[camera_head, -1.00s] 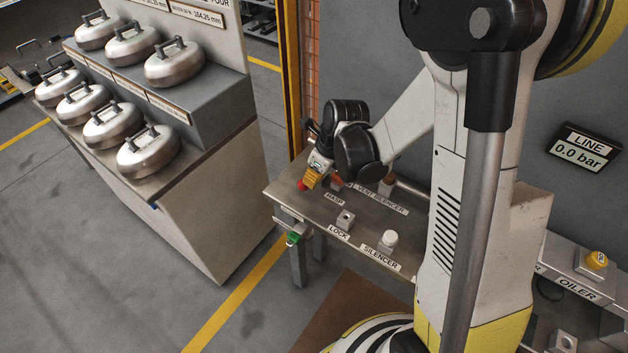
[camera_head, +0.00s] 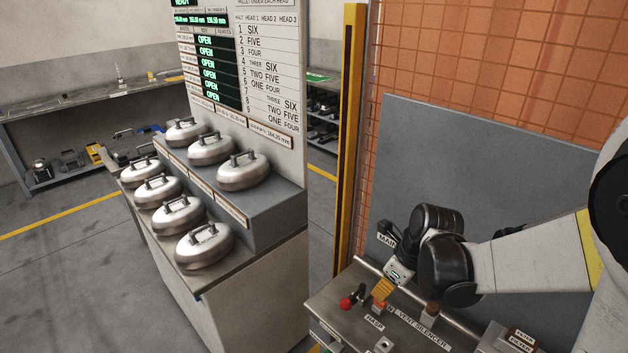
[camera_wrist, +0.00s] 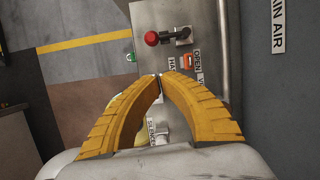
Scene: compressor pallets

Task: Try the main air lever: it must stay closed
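The main air lever (camera_head: 357,292) is a short dark arm with a red knob (camera_head: 347,303), at the far left end of the steel bench, below a partly hidden MAIN label. In the wrist view the red knob (camera_wrist: 151,38) points left from its pivot (camera_wrist: 181,36). An OPEN label (camera_wrist: 197,67) and an orange-red block (camera_wrist: 186,62) are beside it, near the HASP label (camera_head: 375,323). My gripper (camera_head: 380,294) has yellow fingers, right of the knob and apart from it. In the wrist view its fingertips (camera_wrist: 160,78) meet with nothing visible between them.
The steel bench (camera_head: 325,305) also carries a vent silencer label (camera_head: 422,331) and small fittings. An orange mesh (camera_head: 450,60) and grey panel (camera_head: 480,170) stand behind.

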